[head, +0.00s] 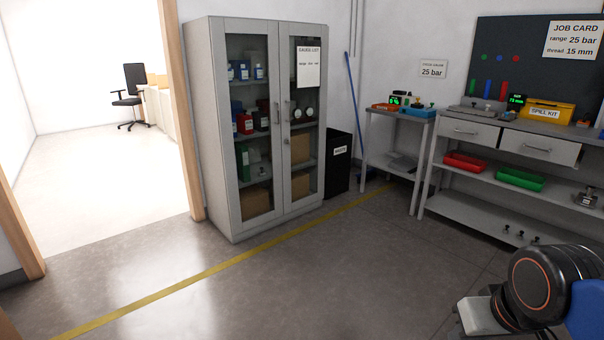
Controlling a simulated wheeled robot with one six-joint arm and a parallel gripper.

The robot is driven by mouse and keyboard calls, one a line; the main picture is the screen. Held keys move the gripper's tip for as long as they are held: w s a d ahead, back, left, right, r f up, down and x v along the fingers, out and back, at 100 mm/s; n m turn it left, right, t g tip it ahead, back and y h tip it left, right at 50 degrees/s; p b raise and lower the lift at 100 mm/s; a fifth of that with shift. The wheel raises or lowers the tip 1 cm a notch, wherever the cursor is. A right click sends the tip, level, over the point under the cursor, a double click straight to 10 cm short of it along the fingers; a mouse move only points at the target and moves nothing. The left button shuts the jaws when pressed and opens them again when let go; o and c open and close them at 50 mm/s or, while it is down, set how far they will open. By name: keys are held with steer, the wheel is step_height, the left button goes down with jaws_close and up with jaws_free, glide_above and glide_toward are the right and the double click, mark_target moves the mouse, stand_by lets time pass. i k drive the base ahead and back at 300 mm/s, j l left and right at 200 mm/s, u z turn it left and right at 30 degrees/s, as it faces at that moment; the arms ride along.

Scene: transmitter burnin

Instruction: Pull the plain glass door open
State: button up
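A grey metal cabinet (216,130) stands against the wall, left of centre. It has two glass doors, both shut. The left door (254,72) is plain glass with a grey frame and shows bottles, jars and boxes behind it. Its vertical handle (278,113) is at its right edge, by the middle seam. The right door (318,120) carries a paper sheet headed "gauge list" (308,67) and has its own handle (292,111). Part of my arm shows at the bottom right, well away from the cabinet. The fingertips of my gripper are not in view.
A yellow floor line (200,277) runs in front of the cabinet, where the floor is clear. A black waste bin (338,162) and a blue pole (352,95) stand at its right. A small table (385,155) and a workbench (465,165) follow. An open doorway is at left.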

mark_target(219, 26)
steer(key=i, duration=2.25)
